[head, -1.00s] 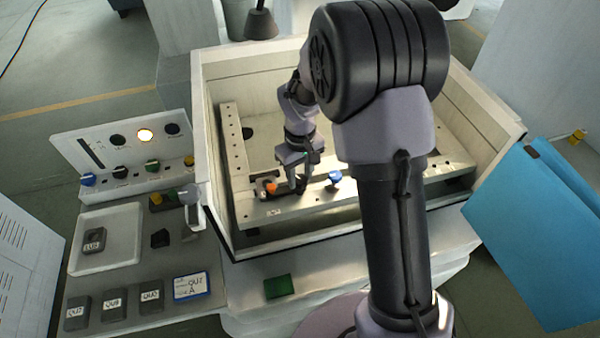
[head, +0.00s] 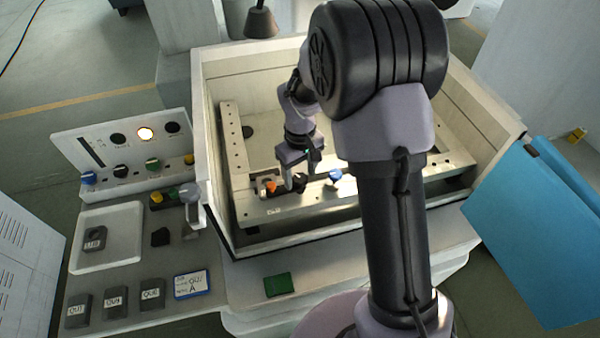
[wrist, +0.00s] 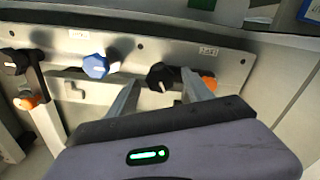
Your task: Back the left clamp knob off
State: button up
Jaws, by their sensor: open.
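A black clamp knob (wrist: 158,76) sits on the metal rail (wrist: 140,45), beside an orange piece (wrist: 210,83). In the head view this orange piece (head: 271,187) is at the rail's left end. My gripper (wrist: 160,88) is open in the wrist view, with one finger on each side of the black knob; I cannot tell whether they touch it. In the head view my gripper (head: 301,180) is low over the front rail (head: 300,205) and partly covers the knob. A blue knob (wrist: 97,65) stands to the other side; it also shows in the head view (head: 335,177).
Another black knob (wrist: 14,62) and orange piece (wrist: 28,100) sit farther along in the wrist view. The tank's pale walls (head: 225,215) surround the rails. A control panel (head: 125,150) and several labelled grey blocks (head: 115,298) are outside at left.

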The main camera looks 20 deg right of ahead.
aim_at(300, 177)
jog(key=shift+r, duration=0.1)
notch_tip(300, 177, up, 17)
jog(key=p, duration=0.4)
jog(key=shift+r, duration=0.1)
